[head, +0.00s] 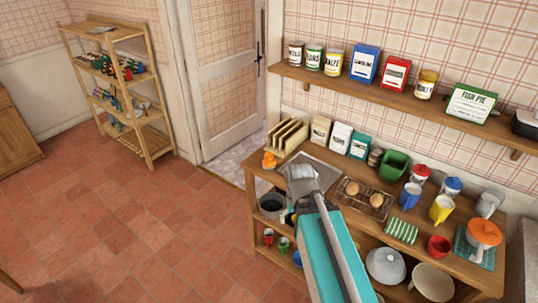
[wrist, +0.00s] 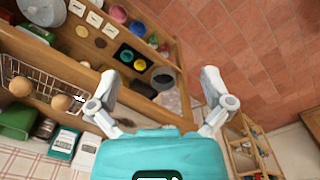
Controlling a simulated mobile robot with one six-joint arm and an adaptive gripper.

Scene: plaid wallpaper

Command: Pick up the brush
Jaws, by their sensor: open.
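I cannot make out a brush for certain in either view. My gripper (head: 300,175) is over the left part of the wooden counter (head: 340,205) in the head view, covering some of what lies there. In the wrist view my gripper (wrist: 160,88) has its two fingers wide apart, with nothing held between them. A grey pot (wrist: 163,77) shows between the fingers, beyond the counter's edge. A small orange object (head: 269,160) stands at the counter's left end; I cannot tell what it is.
A wall shelf (head: 400,100) holds tins and boxes. A wooden shelving unit (head: 120,90) stands far left. The tiled floor (head: 130,220) is open.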

